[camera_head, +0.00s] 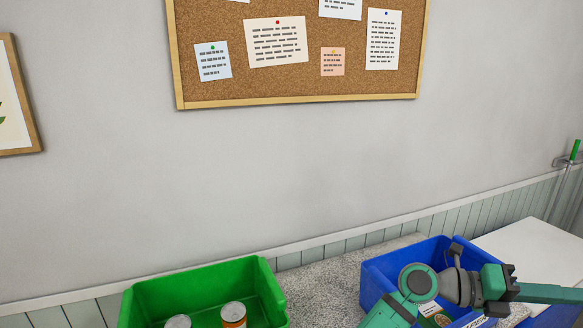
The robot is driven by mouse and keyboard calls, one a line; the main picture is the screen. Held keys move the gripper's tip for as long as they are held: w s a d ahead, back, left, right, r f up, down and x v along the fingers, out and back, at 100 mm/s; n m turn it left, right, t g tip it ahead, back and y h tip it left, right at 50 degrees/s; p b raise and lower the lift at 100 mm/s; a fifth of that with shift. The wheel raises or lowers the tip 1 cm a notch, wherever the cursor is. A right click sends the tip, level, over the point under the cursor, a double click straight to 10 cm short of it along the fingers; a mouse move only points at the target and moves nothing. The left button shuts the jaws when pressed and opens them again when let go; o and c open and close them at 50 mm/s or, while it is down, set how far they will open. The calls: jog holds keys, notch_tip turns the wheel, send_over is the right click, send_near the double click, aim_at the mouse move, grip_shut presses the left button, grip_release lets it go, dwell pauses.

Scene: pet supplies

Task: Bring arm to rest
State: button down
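My arm crosses the lower right of the head view, in front of and over the blue bin (378,284). What looks like my gripper (507,290), with dark parts on a teal body, is at the bin's right side. Its fingers overlap other arm parts, so I cannot tell whether they are open or shut, or whether anything is between them.
A green bin (190,287) at the lower left holds an orange can (233,314) and another can (178,321). A labelled item (433,311) shows in the blue bin. Speckled counter (325,285) lies bare between the bins. A white surface (535,250) is at right.

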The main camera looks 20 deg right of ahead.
jog(key=s+d+n+g+h, duration=0.1)
jog(key=s+d+g+h, duration=0.15)
jog(key=s, duration=0.35)
jog(key=w+a+f+n+t+h, duration=0.55)
jog(key=a+n+t, duration=0.25)
jog(key=n+t, duration=0.3)
jog(key=w+a+f+n+t+h, duration=0.4)
jog(key=w+a+f+n+t, duration=0.35)
jog(key=n+t, duration=0.4)
jog(key=w+a+f+n+t+y, duration=0.2)
jog(key=a+f+n+t+y, duration=0.45)
jog(key=a, duration=0.25)
jog(key=w+a+f+n+t+y, duration=0.2)
jog(key=a+f+n+t+y, duration=0.35)
jog(key=a+n, duration=0.3)
jog(key=s+a+f+n+y, duration=0.3)
jog(key=a+f+n+y, duration=0.15)
jog(key=a, duration=0.45)
jog(key=s+a+f+n+y, duration=0.3)
jog(key=a+f+y, duration=0.15)
jog(key=a, duration=0.45)
jog(key=s+a+f+n+g+y, duration=0.3)
jog(key=s+a+y, duration=0.2)
jog(key=s+a, duration=0.6)
jog(key=shift+n+y, duration=0.3)
jog(key=shift+n, duration=0.1)
jog(key=shift+f, duration=0.1)
